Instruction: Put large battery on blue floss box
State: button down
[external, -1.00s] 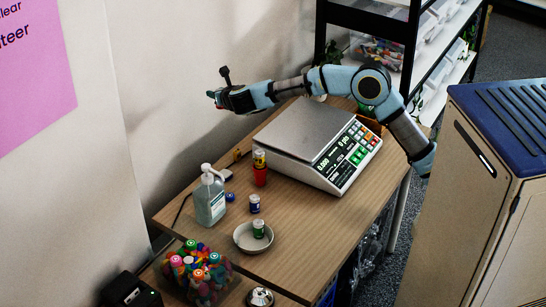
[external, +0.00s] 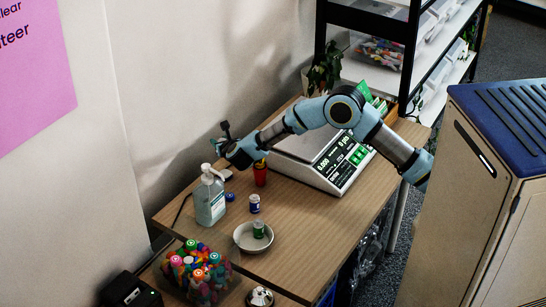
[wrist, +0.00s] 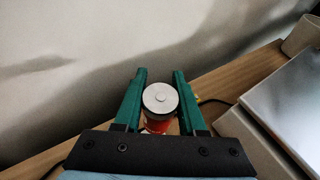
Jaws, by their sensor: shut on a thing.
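The large battery (wrist: 160,98) is between the green fingers of my gripper (wrist: 160,78) in the wrist view, its round silver end facing the camera. I cannot tell whether the battery still touches the cup. A small blue object (external: 229,197), possibly the blue floss box, lies on the table beside the pump bottle. It is too small to identify surely.
The pump bottle (external: 210,198) stands left of the cup. A blue-and-white cylinder (external: 254,203) stands in front, near a bowl (external: 242,246) holding a green cylinder (external: 258,229). The scale (external: 345,178) is close on the right. The table's front right is clear.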

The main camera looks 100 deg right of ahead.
notch_tip(320, 180, down, 7)
jog(key=shift+f+p, duration=0.2)
jog(key=shift+p, duration=0.35)
jog(key=shift+f, duration=0.15)
jog(key=shift+f+b, duration=0.2)
jog(key=shift+b, duration=0.1)
jog(key=shift+c, duration=2.4)
grip_release()
jog(key=shift+r, duration=0.1)
jog(key=shift+r, duration=0.1)
jog(key=shift+a+r+p, duration=0.1)
jog(key=shift+a+p, duration=0.05)
jog(key=shift+p, duration=0.15)
jog(key=b+v, duration=0.2)
jog(key=v, duration=0.9)
jog(key=shift+a, duration=0.25)
jog(key=shift+s, duration=0.1)
jog(key=shift+r, duration=0.1)
